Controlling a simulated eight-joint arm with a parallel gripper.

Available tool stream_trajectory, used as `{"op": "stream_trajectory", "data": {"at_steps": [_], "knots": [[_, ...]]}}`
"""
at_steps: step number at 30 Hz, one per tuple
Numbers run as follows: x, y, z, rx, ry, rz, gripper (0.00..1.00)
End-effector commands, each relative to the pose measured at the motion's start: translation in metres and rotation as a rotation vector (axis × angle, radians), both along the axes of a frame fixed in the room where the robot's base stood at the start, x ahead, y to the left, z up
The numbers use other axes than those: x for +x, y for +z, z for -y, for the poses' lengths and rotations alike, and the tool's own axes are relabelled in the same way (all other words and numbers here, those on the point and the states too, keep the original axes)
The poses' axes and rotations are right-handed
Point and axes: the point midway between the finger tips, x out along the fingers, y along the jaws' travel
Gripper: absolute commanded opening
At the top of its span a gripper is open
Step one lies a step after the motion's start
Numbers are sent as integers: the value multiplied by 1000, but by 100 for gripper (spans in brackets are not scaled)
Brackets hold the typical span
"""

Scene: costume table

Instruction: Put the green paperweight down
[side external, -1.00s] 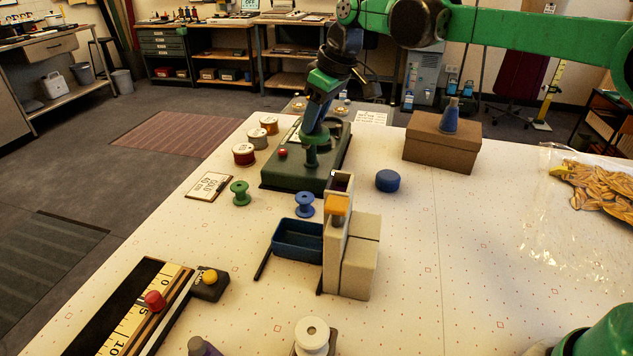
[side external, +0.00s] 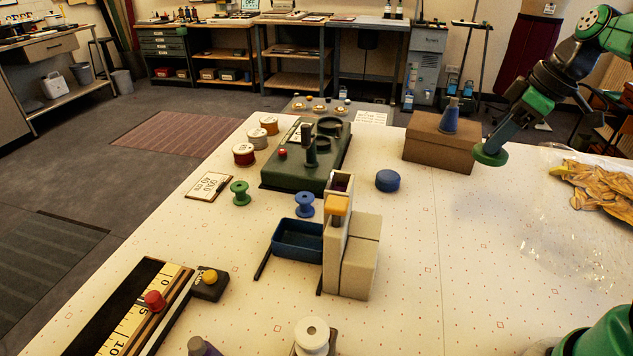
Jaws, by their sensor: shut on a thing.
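The green paperweight (side external: 490,154) is a round green disc at the lower end of my arm, to the right of the brown box. My gripper (side external: 496,145) is shut on it from above, with the arm slanting down from the upper right. The fingers are small and partly hidden at this distance. The disc shows against the far part of the white table (side external: 460,270); I cannot tell whether it touches the table or hangs above it.
A clear bag of orange pieces (side external: 600,185) lies at right. The green machine (side external: 275,174) and beige dispenser (side external: 358,270) stand left. Table between dispenser and bag is clear.

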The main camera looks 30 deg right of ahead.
Motion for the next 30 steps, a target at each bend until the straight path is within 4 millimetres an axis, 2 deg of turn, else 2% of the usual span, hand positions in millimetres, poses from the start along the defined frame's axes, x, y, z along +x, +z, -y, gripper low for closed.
{"op": "stream_trajectory", "data": {"at_steps": [3, 15, 19, 26, 30], "knots": [[0, -27, 0, 0, 0, 0, 0], [1, -101, 0, 0, -1, 0, 0], [1, -118, 0, 0, -1, 0, 0], [1, -130, 0, 0, -1, 0, 0], [1, -144, 0, 0, -1, 0, 0]]}}
